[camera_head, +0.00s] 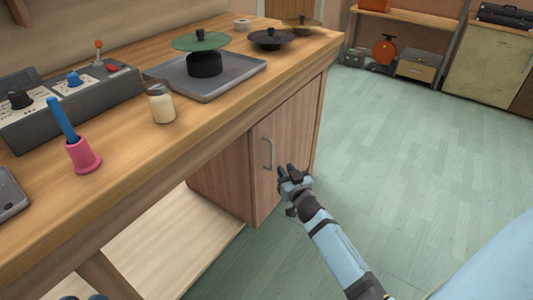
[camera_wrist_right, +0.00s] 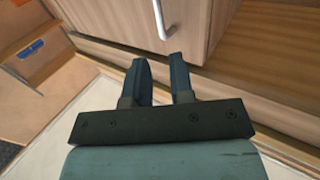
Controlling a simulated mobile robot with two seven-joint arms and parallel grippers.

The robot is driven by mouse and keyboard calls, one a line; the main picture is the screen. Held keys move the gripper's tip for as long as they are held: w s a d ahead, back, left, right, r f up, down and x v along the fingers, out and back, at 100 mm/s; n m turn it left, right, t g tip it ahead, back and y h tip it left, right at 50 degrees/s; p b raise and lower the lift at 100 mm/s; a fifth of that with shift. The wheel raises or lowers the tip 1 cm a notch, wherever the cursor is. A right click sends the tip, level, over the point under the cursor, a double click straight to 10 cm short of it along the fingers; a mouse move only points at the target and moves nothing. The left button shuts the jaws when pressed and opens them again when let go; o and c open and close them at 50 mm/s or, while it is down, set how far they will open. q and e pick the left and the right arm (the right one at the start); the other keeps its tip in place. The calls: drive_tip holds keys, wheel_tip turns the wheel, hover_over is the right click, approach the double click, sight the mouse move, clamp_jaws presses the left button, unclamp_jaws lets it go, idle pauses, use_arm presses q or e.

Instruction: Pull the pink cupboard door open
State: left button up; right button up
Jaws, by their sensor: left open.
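The cupboard door (camera_head: 287,150) is a pinkish-brown wooden panel under the workbench, and it looks closed. Its grey bar handle (camera_head: 268,154) stands upright near the door's left edge. In the right wrist view, the handle (camera_wrist_right: 161,18) lies just beyond the fingertips, on the door (camera_wrist_right: 188,35). My right gripper (camera_head: 288,170) is to the right of the handle in the head view. Its two fingers (camera_wrist_right: 159,62) are apart with nothing between them.
The workbench (camera_head: 215,125) holds a pink cup (camera_head: 83,157), a glass jar (camera_head: 161,104), a grey tray (camera_head: 225,82), a control box (camera_head: 75,105) and dark lids. Green floor (camera_head: 400,160) is clear to the right. A low shelf (camera_head: 150,240) lies left of the cupboard.

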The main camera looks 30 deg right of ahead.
sight(272, 150)
drive_tip(key=w+b, duration=0.1)
drive_tip(key=w, duration=0.3)
drive_tip(key=w+d+b, duration=0.1)
drive_tip(key=w, duration=0.2)
drive_tip(key=w+d+b, duration=0.1)
drive_tip(key=w, duration=0.3)
drive_tip(key=shift+w+d, duration=0.2)
drive_tip(key=shift+w, duration=0.1)
use_arm(q)
drive_tip(key=shift+g, duration=0.9)
drive_tip(key=f, duration=0.4)
drive_tip(key=shift+w+d+f, duration=0.15)
drive_tip(key=shift+d+f, duration=0.1)
drive_tip(key=shift+f, duration=0.05)
use_arm(e)
clamp_jaws()
